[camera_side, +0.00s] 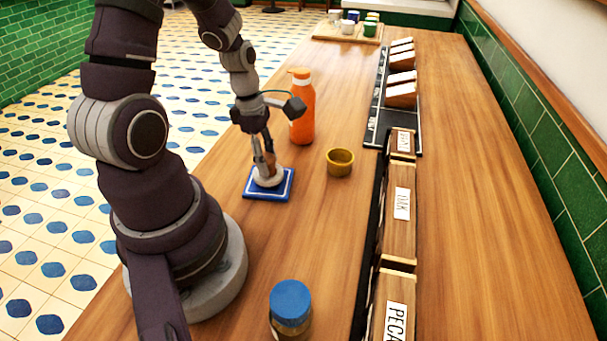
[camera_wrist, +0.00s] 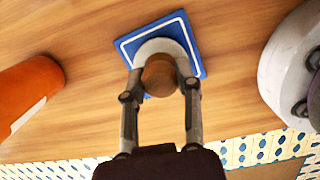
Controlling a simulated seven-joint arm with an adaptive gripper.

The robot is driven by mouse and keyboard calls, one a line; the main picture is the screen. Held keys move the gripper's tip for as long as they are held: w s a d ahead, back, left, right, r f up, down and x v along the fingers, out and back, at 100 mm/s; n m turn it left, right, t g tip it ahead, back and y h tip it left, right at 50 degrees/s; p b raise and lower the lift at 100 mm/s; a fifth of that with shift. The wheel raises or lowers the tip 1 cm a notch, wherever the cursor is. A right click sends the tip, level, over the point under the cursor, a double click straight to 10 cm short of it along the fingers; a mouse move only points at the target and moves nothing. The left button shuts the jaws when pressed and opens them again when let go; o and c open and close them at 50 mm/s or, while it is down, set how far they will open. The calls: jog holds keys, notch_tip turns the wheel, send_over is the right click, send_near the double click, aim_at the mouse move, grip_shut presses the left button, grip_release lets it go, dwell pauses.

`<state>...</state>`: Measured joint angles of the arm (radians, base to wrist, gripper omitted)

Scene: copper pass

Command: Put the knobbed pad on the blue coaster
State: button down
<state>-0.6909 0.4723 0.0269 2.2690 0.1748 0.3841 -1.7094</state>
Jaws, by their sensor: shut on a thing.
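The blue coaster (camera_side: 254,192), square with a white border line, lies on the wooden counter; it also shows in the wrist view (camera_wrist: 193,28). The knobbed pad (camera_side: 267,180) is a pale round disc with a brown wooden knob (camera_wrist: 159,75). The pad is over the coaster and looks to be resting on it, though a small gap cannot be ruled out. In the wrist view the pad's disc (camera_wrist: 163,45) lies within the coaster's outline as far as it shows. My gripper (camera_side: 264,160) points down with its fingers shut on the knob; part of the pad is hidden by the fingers.
An orange bottle (camera_side: 302,112) stands close behind the coaster, and a mustard bowl (camera_side: 340,162) to its right. A blue-lidded jar (camera_side: 290,305) is at the front. Labelled wooden boxes (camera_side: 398,215) line the right. A tray of cups (camera_side: 345,35) is far back.

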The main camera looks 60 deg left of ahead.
jog(key=shift+f, duration=0.3)
jog(key=c, duration=0.8)
grip_release()
jog(key=shift+f, duration=0.1)
notch_tip(320, 180, up, 12)
jog(key=s+a+f, duration=0.1)
jog(key=d+r+m+t, duration=0.1)
jog(key=d+m, duration=0.3)
jog(key=m, duration=0.5)
jog(key=d+r+m+t, duration=0.2)
jog(key=d+r+m, duration=0.1)
jog(key=m, duration=0.6)
jog(key=d+r+m+t+y, duration=0.1)
jog(key=d+m, duration=0.3)
jog(key=m, duration=0.5)
jog(key=shift+s+d+r, duration=0.1)
jog(key=shift+d+r, duration=0.2)
jog(key=shift+r, duration=0.55)
